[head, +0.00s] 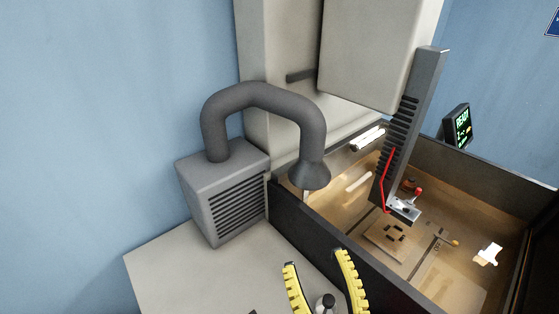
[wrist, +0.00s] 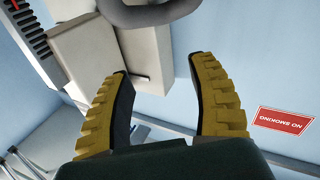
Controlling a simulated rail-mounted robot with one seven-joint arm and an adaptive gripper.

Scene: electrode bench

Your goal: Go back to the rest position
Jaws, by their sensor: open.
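My gripper (head: 318,262) shows at the bottom of the head view, its two yellow ribbed fingers pointing up and spread apart. It is open, with nothing between the fingers. In the wrist view the same fingers (wrist: 165,98) stand wide apart and empty, with wall and machine parts beyond them. The gripper appears in front of the bench machine in the head view, over or near the pale bench top (head: 190,262). The rest of my arm is mostly out of view.
A grey fume extractor (head: 225,190) with a curved hose (head: 255,95) stands left of the dark-walled machine tank (head: 320,240). Inside are a plate (head: 385,238) and a clamp (head: 404,208) below the machine column (head: 415,100). A small screen (head: 458,127) stands behind. A no-smoking sign (wrist: 283,121) hangs on the wall.

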